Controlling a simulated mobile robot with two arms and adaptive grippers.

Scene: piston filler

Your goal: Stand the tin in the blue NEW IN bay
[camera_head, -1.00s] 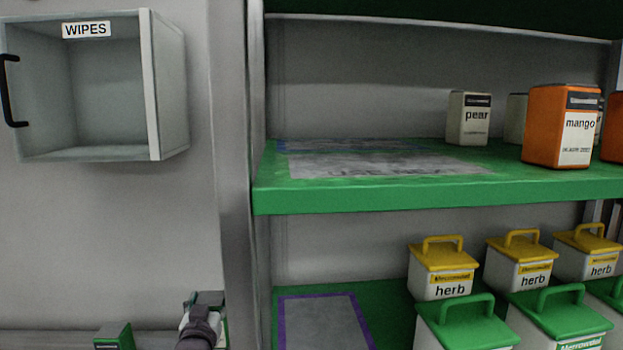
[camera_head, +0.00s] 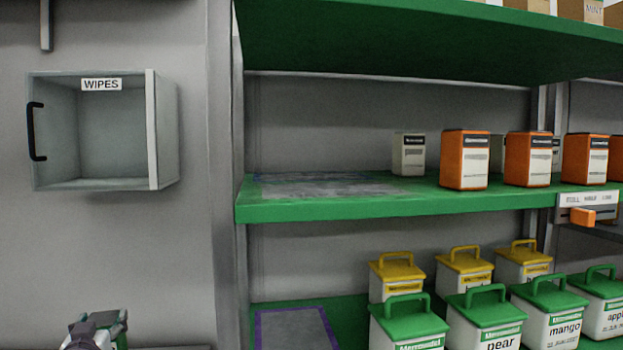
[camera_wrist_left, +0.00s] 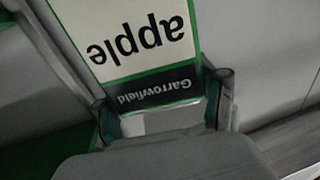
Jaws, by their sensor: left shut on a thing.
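My left gripper (camera_head: 95,335) shows at the bottom left edge of the head view, with a dark green item partly visible at it. In the left wrist view the gripper (camera_wrist_left: 163,100) is shut on a white and green tin (camera_wrist_left: 140,40) labelled "apple" and "Garrowfield", which reads upside down there. The tin is well left of the shelves. A grey mat with a blue edge (camera_head: 320,187), likely the blue bay, lies empty at the left end of the middle green shelf; its lettering is unreadable. My right gripper is not in view.
A pale pear-type tin (camera_head: 409,154) and orange tins (camera_head: 464,160) stand right of the blue-edged mat. A purple-edged mat (camera_head: 295,330) lies empty below, beside lidded tubs (camera_head: 408,322). A grey upright (camera_head: 222,200) and the WIPES box (camera_head: 165,135) are at left.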

